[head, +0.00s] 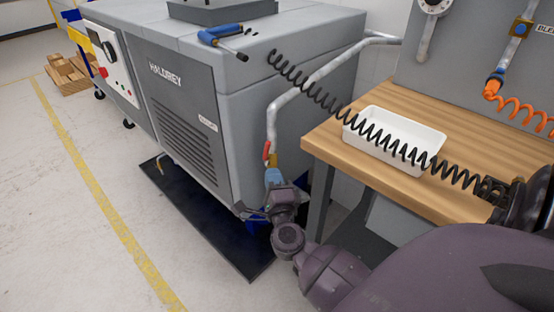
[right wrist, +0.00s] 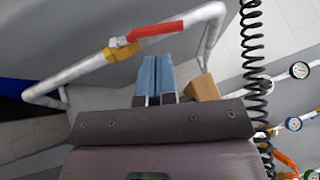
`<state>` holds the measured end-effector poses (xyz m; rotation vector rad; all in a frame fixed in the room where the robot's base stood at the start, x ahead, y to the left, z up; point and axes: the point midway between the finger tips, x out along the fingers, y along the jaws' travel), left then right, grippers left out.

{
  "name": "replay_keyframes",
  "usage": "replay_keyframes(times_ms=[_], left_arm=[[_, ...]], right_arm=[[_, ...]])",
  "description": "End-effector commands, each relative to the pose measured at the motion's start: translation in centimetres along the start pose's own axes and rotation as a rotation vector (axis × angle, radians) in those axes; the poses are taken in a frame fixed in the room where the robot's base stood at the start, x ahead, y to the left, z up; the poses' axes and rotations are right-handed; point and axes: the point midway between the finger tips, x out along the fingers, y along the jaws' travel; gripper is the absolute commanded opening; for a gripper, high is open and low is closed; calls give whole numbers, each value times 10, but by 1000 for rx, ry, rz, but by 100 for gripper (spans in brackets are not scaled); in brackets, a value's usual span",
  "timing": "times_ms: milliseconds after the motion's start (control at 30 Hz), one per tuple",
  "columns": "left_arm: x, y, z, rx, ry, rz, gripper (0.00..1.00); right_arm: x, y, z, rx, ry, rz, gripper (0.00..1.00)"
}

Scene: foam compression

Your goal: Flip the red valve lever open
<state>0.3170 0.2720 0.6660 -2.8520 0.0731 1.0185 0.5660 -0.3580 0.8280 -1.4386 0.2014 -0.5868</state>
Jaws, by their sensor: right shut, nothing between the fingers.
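The red valve lever (head: 266,150) sits on a brass valve on the grey pipe beside the machine. In the right wrist view the lever (right wrist: 155,31) runs from the brass valve body (right wrist: 120,52) to the right, roughly along the pipe. My right gripper (head: 273,177) is just below the valve in the head view. In the right wrist view its blue fingers (right wrist: 157,62) are together, with nothing between them. Their tips lie just below the lever in that picture; I cannot tell whether they touch it. My left gripper is not in view.
The grey machine (head: 190,110) stands left of the pipe (head: 300,88) on a black mat (head: 185,205). A wooden bench (head: 330,145) with a white tray (head: 395,140) is at the right. A black coiled hose (head: 322,97) crosses between them. Open floor lies left.

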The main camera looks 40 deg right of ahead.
Motion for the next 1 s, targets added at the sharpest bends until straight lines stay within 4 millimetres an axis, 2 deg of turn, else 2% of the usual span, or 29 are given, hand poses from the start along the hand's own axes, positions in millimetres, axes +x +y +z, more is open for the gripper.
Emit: replay_keyframes(times_ms=[200, 400, 867, 1000], left_arm=[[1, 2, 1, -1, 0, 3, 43], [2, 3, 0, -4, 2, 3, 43], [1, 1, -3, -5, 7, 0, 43], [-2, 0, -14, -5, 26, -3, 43]], right_arm=[[35, 1, 0, -2, -2, -1, 0], [52, 1, 0, -2, -2, 1, 0], [57, 0, 0, -1, -1, 0, 0], [62, -7, 3, 2, 0, -6, 0]])
